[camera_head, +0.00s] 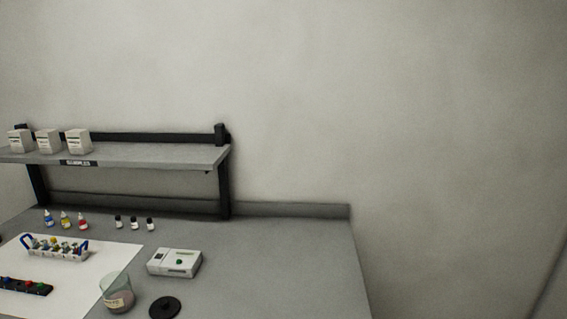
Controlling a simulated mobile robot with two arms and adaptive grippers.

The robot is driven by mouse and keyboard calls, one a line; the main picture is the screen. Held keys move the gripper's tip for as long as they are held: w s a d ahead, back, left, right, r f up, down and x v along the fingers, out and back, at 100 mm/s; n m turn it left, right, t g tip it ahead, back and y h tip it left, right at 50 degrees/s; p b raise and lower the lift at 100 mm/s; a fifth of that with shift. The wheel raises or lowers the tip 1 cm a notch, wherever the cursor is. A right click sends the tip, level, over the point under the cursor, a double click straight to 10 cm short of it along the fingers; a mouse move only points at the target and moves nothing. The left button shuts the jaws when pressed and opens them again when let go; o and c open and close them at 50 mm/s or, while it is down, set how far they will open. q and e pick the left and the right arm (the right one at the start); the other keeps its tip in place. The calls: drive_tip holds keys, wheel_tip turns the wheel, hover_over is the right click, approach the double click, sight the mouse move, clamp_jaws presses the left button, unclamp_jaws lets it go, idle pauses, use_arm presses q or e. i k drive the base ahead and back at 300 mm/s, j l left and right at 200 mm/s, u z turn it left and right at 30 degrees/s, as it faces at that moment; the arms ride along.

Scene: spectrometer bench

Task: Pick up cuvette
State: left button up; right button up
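I cannot make out a cuvette for certain at this size. A white rack with blue handles (56,254) stands on the white mat at the left and holds several small items, too small to tell apart. A dark strip holder (25,287) with coloured tops lies in front of it, cut by the left edge of the view. A white spectrometer-like device (175,262) with a green button sits on the bench right of the mat. Neither of my grippers is in view.
A labelled beaker (117,294) and a black disc (165,307) stand near the front. Dropper bottles (66,221) and small dark-capped vials (134,224) line the back. A shelf (165,155) with white boxes (48,141) overhangs the bench. The bench's right part (285,265) is clear.

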sight(45, 243)
drive_tip(key=i+j+u, duration=0.3)
drive_tip(key=i+j, duration=0.15)
drive_tip(key=j, duration=0.45)
drive_tip(key=i+j+u, duration=0.25)
drive_tip(key=i+j, duration=0.25)
drive_tip(key=j, duration=0.3)
drive_tip(key=i+j+u, duration=0.3)
drive_tip(key=i+j, duration=0.3)
drive_tip(key=j+z, duration=0.1)
drive_tip(key=z, duration=1.35)
drive_tip(key=u, duration=1.45)
drive_tip(key=k, duration=0.15)
